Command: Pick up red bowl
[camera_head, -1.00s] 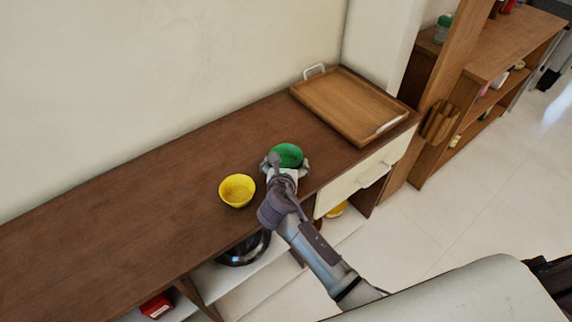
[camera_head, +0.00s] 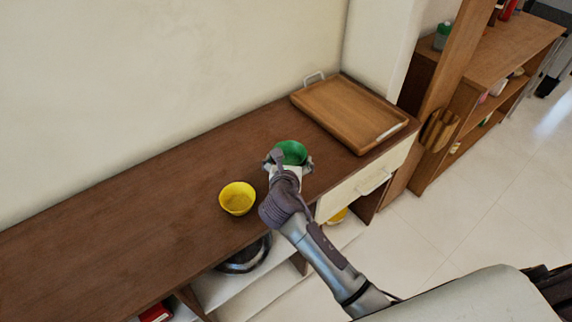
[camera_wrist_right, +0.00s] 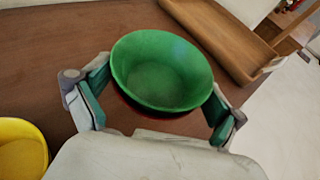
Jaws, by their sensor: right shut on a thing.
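A red bowl shows only as a thin dark red edge (camera_wrist_right: 150,117) in the right wrist view, below a green bowl (camera_wrist_right: 165,72) that sits nested in it. In the head view the green bowl (camera_head: 291,152) is near the counter's front edge, and the red bowl is hidden. My right gripper (camera_wrist_right: 158,98) has one finger on each side of the stack and is shut on the red bowl. Most of the red bowl is hidden behind the green bowl and the gripper's palm. My left gripper is not in view.
A yellow bowl (camera_head: 237,198) stands on the brown counter (camera_head: 130,218), left of my right gripper. A wooden tray (camera_head: 350,108) with pale handles lies behind and to the right. A dark round pot (camera_head: 244,256) is on the shelf below. The counter's left part is clear.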

